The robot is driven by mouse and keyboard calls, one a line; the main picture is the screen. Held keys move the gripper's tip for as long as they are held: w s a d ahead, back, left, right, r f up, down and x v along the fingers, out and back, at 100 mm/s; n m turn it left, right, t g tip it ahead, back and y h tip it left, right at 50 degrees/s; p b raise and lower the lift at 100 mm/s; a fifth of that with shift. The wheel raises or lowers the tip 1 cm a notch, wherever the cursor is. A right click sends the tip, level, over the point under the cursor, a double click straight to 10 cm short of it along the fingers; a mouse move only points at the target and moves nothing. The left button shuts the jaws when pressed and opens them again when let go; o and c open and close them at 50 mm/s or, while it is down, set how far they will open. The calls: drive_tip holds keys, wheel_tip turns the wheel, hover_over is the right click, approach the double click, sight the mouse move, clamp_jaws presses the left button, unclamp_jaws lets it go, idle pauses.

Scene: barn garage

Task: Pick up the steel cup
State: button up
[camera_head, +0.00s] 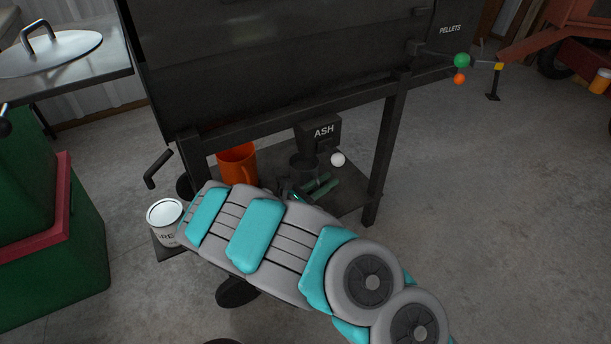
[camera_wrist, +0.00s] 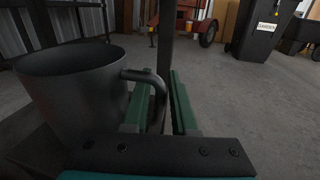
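The steel cup (camera_wrist: 72,95) stands close on the left of the wrist view, dark grey and upright, its open rim upward and its handle (camera_wrist: 148,76) toward the right. My gripper (camera_wrist: 160,98) has two green fingers with a gap between them. The handle's lower part reaches down into this gap; I cannot tell whether either finger touches it. In the head view my gripper (camera_head: 318,184) shows as green fingers over the lower shelf, partly behind my arm. A dark shape under the ASH box may be the cup there, but it is unclear.
A white labelled can (camera_head: 165,222) stands at the left. The stand's leg (camera_head: 385,150) rises at the right.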

clamp_jaws()
idle(1.2)
